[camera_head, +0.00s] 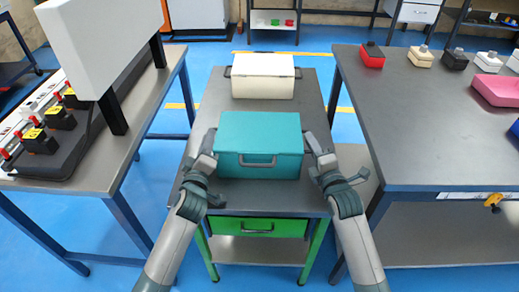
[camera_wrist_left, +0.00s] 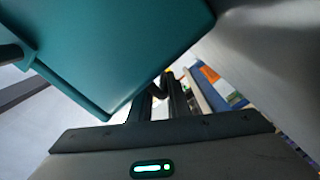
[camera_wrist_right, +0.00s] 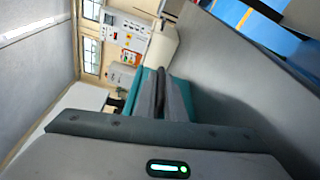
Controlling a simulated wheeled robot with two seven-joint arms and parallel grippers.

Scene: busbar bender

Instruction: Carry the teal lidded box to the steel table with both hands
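The teal lidded box (camera_head: 259,137) sits upright, lid closed, over the near half of the narrow grey-topped bench in the head view. A grey handle shows on its front face. My left gripper (camera_head: 208,150) is at its left side and my right gripper (camera_head: 316,148) at its right side, both at about lid height. The box fills the upper left of the left wrist view (camera_wrist_left: 120,45), and a strip of it shows beyond the fingers in the right wrist view (camera_wrist_right: 188,98). Whether the fingers close on side handles is hidden.
A cream lidded box (camera_head: 262,82) with dark side handles stands behind the teal box. A grey-topped table (camera_head: 420,150) on the right carries several small coloured boxes along its far and right sides. The left table (camera_head: 150,100) holds a white panel and devices. Blue floor lies between.

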